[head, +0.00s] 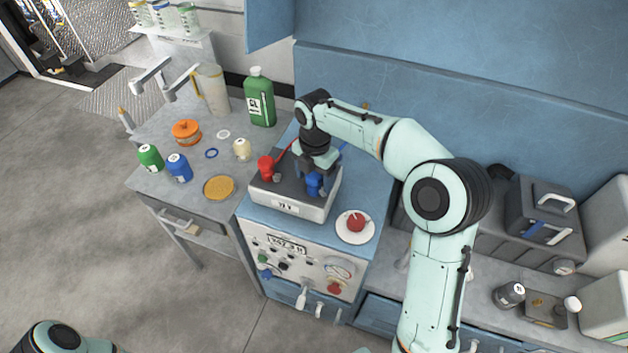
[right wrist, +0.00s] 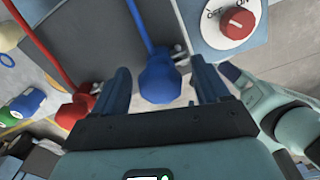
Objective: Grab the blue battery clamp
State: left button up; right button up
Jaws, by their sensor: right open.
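The blue battery clamp (head: 314,182) sits on the front right of the grey battery (head: 291,204), on the blue test bench. My right gripper (head: 318,188) is over it, pointing down. In the right wrist view the blue clamp (right wrist: 160,78) lies between the two open fingers (right wrist: 165,90), with a gap on each side. A blue cable runs up from it. The red battery clamp (head: 266,167) is at the battery's left and also shows in the right wrist view (right wrist: 74,110), left of the left finger. My left gripper is not in view; only part of my left arm shows.
A red rotary switch (head: 355,222) on a white plate is right of the battery. Left are a green bottle (head: 259,97), a clear jug (head: 211,90), an orange container (head: 186,132) and small jars. A dark grey case (head: 541,215) stands at right.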

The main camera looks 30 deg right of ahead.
jog(key=shift+f, duration=0.2)
jog(key=c, duration=1.1)
